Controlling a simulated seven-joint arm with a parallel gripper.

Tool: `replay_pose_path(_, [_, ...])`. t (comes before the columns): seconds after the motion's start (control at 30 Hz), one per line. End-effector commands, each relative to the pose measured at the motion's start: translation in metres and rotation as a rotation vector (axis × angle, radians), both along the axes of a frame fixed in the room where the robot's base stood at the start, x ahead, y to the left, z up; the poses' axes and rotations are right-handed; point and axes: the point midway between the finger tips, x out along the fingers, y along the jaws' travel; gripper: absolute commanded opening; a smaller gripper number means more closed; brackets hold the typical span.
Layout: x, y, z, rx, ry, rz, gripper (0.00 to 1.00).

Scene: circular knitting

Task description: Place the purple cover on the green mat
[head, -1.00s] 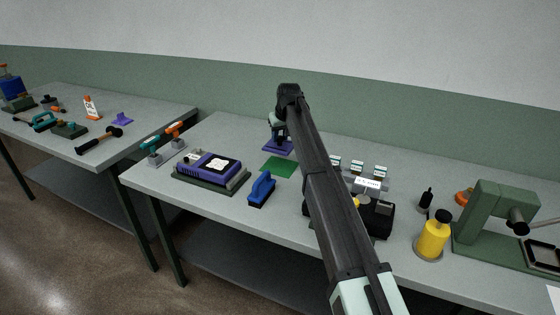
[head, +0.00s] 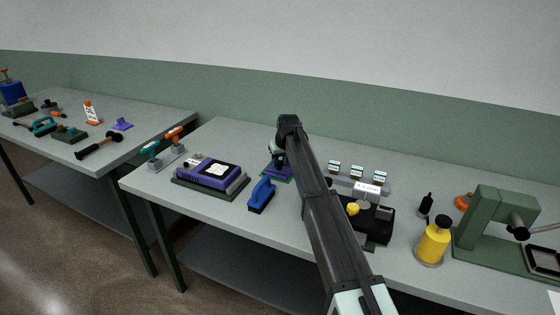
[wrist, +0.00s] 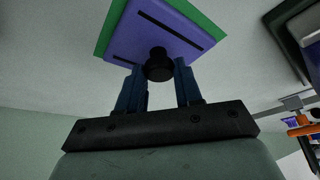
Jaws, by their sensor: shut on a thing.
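The purple cover (head: 272,171) is a flat plate with dark slots and a black knob, clear in the wrist view (wrist: 140,30). My gripper (wrist: 159,68) is shut on that knob, one blue finger at each side. The green mat (wrist: 108,22) shows beyond the cover's edge in the wrist view. In the head view a thin strip of the mat (head: 289,181) shows at the cover's lower right edge. The cover overlaps most of the mat; I cannot tell whether it touches it. My arm hides part of this area.
A purple device (head: 209,172) on a dark base and a blue-handled brush (head: 262,194) stand to the left and front. A black unit (head: 375,222), yellow bottle (head: 433,245) and green press (head: 487,215) stand to the right. The bench behind is clear.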

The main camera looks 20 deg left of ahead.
Motion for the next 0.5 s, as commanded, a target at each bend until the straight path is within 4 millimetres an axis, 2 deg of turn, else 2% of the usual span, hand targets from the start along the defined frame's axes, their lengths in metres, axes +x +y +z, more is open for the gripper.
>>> replay_pose_path(0.13, [-0.0001, -0.0001, -0.003, 0.0, 0.0, 0.0, 0.0])
replay_pose_path(0.17, [-0.0001, -0.0001, -0.003, 0.0, 0.0, 0.0, 0.37])
replay_pose_path(0.4, [0.0001, 0.0001, -0.0026, 0.0, 0.0, 0.0, 0.59])
replay_pose_path(0.5, [0.0, 0.0, -0.0025, 0.0, 0.0, 0.0, 0.6])
